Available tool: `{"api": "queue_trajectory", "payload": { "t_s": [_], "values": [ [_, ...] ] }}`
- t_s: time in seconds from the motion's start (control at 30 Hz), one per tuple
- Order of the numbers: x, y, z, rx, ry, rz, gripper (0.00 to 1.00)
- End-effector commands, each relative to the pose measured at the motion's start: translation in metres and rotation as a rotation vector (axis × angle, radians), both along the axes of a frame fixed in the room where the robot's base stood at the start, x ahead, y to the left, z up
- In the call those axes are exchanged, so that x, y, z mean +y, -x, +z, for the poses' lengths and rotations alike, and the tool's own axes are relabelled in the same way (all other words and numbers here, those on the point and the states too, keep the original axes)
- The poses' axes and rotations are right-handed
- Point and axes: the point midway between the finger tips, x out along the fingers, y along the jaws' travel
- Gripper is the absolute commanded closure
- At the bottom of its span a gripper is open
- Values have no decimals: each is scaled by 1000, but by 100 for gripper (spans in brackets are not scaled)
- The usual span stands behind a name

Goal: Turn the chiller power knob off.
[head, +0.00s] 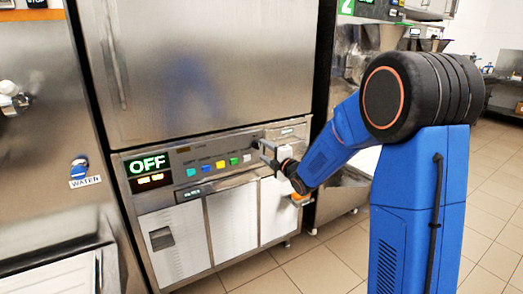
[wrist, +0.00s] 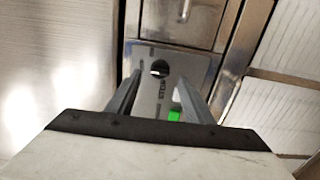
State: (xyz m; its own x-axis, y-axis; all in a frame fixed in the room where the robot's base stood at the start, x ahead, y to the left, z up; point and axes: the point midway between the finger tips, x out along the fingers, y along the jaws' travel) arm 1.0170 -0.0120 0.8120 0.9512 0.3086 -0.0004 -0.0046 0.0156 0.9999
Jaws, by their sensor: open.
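The chiller's control panel (head: 215,165) runs across the front of the steel cabinet, and its display (head: 147,164) reads OFF in green. My gripper (head: 266,151) is at the right end of this panel and hides part of it. In the wrist view my gripper (wrist: 159,76) is open, with one grey finger on each side. A dark round knob (wrist: 160,68) with a pale part shows between and just beyond the fingertips. I cannot tell whether the fingers touch it. Lettering and a green button (wrist: 175,114) are nearer, between the fingers.
Several coloured buttons (head: 206,168) sit along the panel left of my gripper. A large steel door (head: 195,70) is above and pale lower doors (head: 232,217) are below. A WATER knob (head: 79,168) is on the unit at left. Tiled floor (head: 320,262) is open in front.

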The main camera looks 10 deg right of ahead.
Motion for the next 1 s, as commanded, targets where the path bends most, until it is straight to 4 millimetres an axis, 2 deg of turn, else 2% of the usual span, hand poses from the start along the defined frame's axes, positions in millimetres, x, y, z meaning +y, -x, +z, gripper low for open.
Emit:
{"api": "queue_trajectory", "payload": {
  "t_s": [0.3, 0.6, 0.8, 1.0],
  "values": [
    [-20, 63, 1, -1, 1, -1, 53],
    [-36, 114, 1, -2, 2, -1, 53],
    [-41, 131, 1, 0, 1, 0, 53],
    [-42, 134, 0, 0, 1, 1, 53]
  ]
}}
